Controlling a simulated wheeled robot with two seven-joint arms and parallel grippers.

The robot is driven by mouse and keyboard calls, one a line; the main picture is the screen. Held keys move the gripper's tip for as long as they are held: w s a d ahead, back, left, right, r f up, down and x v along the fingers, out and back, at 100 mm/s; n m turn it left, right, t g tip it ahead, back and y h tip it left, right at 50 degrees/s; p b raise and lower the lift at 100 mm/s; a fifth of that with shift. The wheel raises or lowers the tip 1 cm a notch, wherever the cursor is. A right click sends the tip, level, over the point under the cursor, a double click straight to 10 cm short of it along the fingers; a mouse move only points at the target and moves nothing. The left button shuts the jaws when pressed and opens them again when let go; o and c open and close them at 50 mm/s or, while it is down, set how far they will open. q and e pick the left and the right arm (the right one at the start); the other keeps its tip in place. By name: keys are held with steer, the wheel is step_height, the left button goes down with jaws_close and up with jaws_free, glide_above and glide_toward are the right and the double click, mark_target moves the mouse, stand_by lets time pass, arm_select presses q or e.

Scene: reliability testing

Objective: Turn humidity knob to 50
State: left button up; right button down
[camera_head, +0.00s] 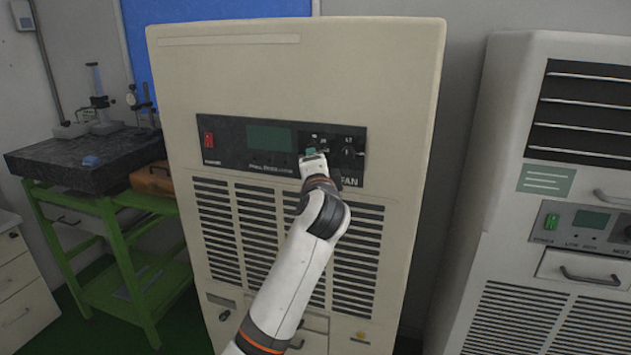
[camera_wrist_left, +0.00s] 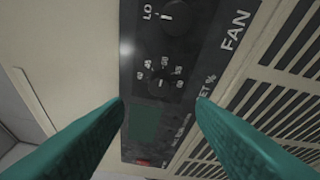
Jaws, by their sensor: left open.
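The humidity knob (camera_wrist_left: 163,83) is a round black dial on the black control panel (camera_head: 235,158) of the beige cabinet. Small white numbers ring it in the left wrist view, too small to read surely; a short pale mark shows on its face, but its setting is unclear. My left gripper (camera_head: 312,154) is close in front of the panel and mostly covers this knob in the head view. In the left wrist view its two teal fingers (camera_wrist_left: 160,102) are spread apart, with the knob beyond the gap between their tips. I see nothing held. My right gripper is not shown.
A second knob marked LO, the fan knob (camera_wrist_left: 180,18), sits beside the humidity knob; it also shows in the head view (camera_head: 348,153). A red switch (camera_head: 208,139) and dark display (camera_head: 270,137) are farther left. Another cabinet (camera_head: 508,150) stands right, a green-framed table (camera_head: 115,240) left.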

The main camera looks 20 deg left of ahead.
arm_select(q)
steer(key=v, duration=0.4)
steer(key=shift+b, duration=0.3)
steer(key=shift+w+f, duration=0.1)
steer(key=shift+f, duration=0.05)
step_height(320, 180, down, 29)
steer(key=w+g+h, duration=0.2)
steer(key=g+h, duration=0.1)
steer(key=g, duration=0.1)
steer(key=s+f+n+g+h, duration=0.1)
steer(key=s+f+g, duration=0.1)
steer(key=s+f, duration=0.65)
steer(key=s+f+n+g+h, duration=0.15)
steer(key=s+f, duration=0.25)
steer(key=f, duration=1)
steer(key=s+f+n+g, duration=0.1)
steer(key=s+f+g, duration=0.1)
steer(key=s+f, duration=0.7)
steer(key=s+a+f+n+g, duration=0.2)
steer(key=s+f, duration=0.4)
steer(key=s, duration=0.7)
steer(key=s+a+f+n+g, duration=0.1)
steer(key=s+a+f+g, duration=0.1)
steer(key=s+f, duration=0.5)
steer(key=s+a+f+n+g, duration=0.1)
steer(key=s+f, duration=0.6)
steer(key=s, duration=1.2)
steer(key=shift+s+a+n+g, duration=0.15)
steer(key=shift+a+n+g, duration=0.25)
steer(key=shift+n+g, duration=0.35)
